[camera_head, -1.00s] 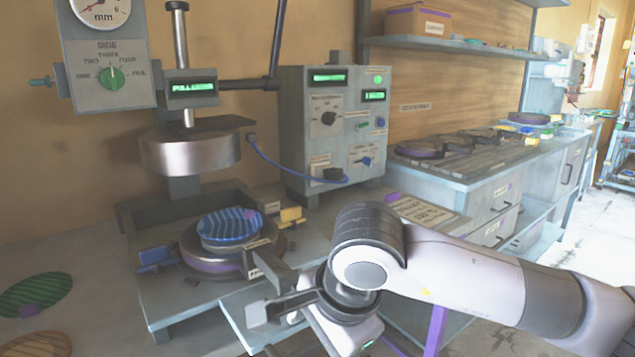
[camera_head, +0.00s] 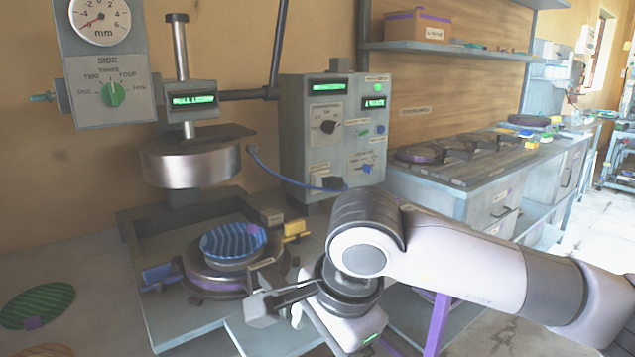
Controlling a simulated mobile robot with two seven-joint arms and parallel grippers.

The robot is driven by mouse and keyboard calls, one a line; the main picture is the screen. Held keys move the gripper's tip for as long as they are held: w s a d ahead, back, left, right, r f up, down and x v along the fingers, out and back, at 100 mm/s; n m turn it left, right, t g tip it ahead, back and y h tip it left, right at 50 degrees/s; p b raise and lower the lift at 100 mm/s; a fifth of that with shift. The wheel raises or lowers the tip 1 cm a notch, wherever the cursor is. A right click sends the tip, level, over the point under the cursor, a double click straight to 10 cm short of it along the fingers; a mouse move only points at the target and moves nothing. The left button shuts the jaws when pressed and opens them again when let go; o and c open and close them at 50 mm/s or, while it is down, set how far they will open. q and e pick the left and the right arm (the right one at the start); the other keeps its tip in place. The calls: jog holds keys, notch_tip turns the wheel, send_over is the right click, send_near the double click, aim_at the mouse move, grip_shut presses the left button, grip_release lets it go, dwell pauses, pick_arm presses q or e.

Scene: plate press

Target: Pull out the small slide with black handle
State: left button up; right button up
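My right gripper (camera_head: 279,312) comes in from the right, in front of the press base. Its fingers appear apart, with nothing clearly between them. My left gripper is out of view.
The steel press head (camera_head: 190,165) is raised above the base. A grey control box (camera_head: 332,135) stands behind, with a blue cable. A green striped disc (camera_head: 37,304) lies on the table at left. A grey bench (camera_head: 480,180) stands at right.

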jog(key=shift+r+p, duration=0.65)
jog(key=shift+r, duration=0.9)
jog(key=s+d+b, duration=0.4)
jog(key=s+d, duration=0.2)
jog(key=s, duration=0.2)
jog(key=shift+a, duration=0.1)
